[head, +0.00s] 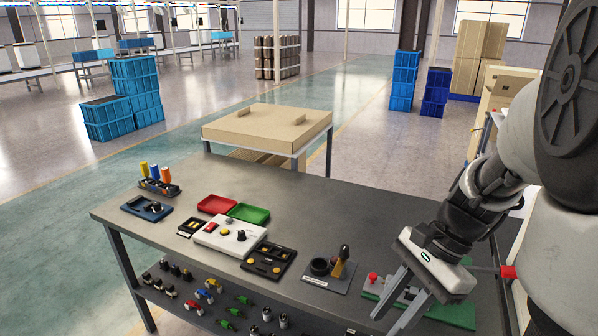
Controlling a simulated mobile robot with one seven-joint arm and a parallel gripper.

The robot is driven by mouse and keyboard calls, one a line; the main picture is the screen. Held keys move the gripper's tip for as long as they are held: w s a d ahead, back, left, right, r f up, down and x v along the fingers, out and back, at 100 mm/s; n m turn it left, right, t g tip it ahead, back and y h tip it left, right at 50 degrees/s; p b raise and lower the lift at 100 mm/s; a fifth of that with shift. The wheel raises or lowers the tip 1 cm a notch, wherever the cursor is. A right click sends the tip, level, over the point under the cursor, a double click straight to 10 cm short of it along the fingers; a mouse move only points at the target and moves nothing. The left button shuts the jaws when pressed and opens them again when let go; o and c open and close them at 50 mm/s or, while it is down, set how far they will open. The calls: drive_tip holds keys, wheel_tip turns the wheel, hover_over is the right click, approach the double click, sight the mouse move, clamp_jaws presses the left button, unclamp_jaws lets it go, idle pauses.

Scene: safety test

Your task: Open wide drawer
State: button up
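I cannot make out a wide drawer with certainty. The grey workbench (370,205) shows a flat top and a lower shelf, and I see no drawer front on it. A beige box-like unit (265,122) with two small blocks on top stands on a stand behind the bench; whether it is a drawer I cannot tell. My gripper (387,322) is at the lower right, above the bench's front right part. Its two grey fingers are apart and point down and left, with nothing seen between them. The gripper partly hides a green board (455,314).
On the bench are a white control box (230,238), red (216,204) and green (249,213) trays, a black tray (268,261) and a tool holder (338,268). Small parts fill the lower shelf. The bench's back right is clear. A beige cabinet (490,105) stands at the right.

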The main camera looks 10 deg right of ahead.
drive_tip(key=s+d+f+m+t+y+b, duration=0.25)
drive_tip(key=d+f+m+t+b, duration=0.2)
drive_tip(key=d+f+m, duration=0.5)
drive_tip(key=s+d+f+m+t+y+b, duration=0.1)
drive_tip(key=s+d+f+m+t+b, duration=0.45)
drive_tip(key=f+m, duration=0.6)
drive_tip(key=s+d+f+m+t+y+b, duration=0.2)
drive_tip(key=d+f+m+t, duration=0.55)
drive_tip(key=f, duration=0.55)
drive_tip(key=shift+m+g, duration=0.45)
drive_tip(key=shift+g, duration=0.2)
drive_tip(key=x, duration=0.5)
drive_tip(key=b+x, duration=0.1)
drive_tip(key=x, duration=0.5)
drive_tip(key=d+x, duration=0.1)
drive_tip(key=x, duration=0.4)
drive_tip(key=shift+w+a+r+b, duration=0.15)
drive_tip(key=shift+w+a+b, duration=0.15)
drive_tip(key=shift+w, duration=0.3)
clamp_jaws()
